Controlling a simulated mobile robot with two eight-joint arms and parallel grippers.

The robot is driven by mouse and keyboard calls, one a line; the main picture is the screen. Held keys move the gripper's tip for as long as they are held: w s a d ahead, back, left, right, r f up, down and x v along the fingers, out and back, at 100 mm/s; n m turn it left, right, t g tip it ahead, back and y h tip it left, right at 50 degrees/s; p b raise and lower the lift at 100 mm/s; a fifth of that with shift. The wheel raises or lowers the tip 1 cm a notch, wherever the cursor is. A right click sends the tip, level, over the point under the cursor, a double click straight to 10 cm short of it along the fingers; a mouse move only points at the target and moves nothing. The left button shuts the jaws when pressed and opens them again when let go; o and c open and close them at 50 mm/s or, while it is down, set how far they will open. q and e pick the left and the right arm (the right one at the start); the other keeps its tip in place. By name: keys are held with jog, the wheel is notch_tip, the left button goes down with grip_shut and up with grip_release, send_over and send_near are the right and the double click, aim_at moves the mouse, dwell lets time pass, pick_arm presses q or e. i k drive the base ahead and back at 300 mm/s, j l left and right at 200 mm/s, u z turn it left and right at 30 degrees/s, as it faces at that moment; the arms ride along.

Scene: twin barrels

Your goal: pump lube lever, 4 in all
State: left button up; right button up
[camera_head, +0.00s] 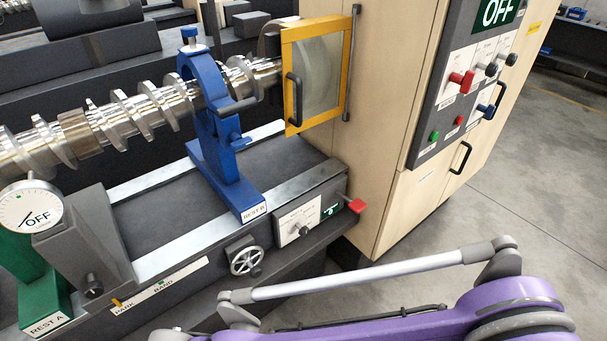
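A red-tipped lever (355,205) sticks out from the right end of the machine bed's front face, on a thin metal rod. It looks like the lube lever, but I cannot read a label on it. Just left of it is a small green display (331,210), its figure too small to read surely. Beside that is a white panel (297,224) with a dark knob. One of my arms, purple with a grey rod, crosses the lower right, in front of and below the lever and apart from it. Neither gripper's fingers show in the head view.
A spoked handwheel (246,258) sits below the panel. The blue Rest B (222,140) and green Rest A (38,290) stand along the steel screw shaft (115,118). A yellow-framed guard (291,75) and wooden cabinet (400,110) stand right. The floor (520,190) beyond is clear.

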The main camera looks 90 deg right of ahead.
aim_at(358, 206)
jog(key=z, duration=3.45)
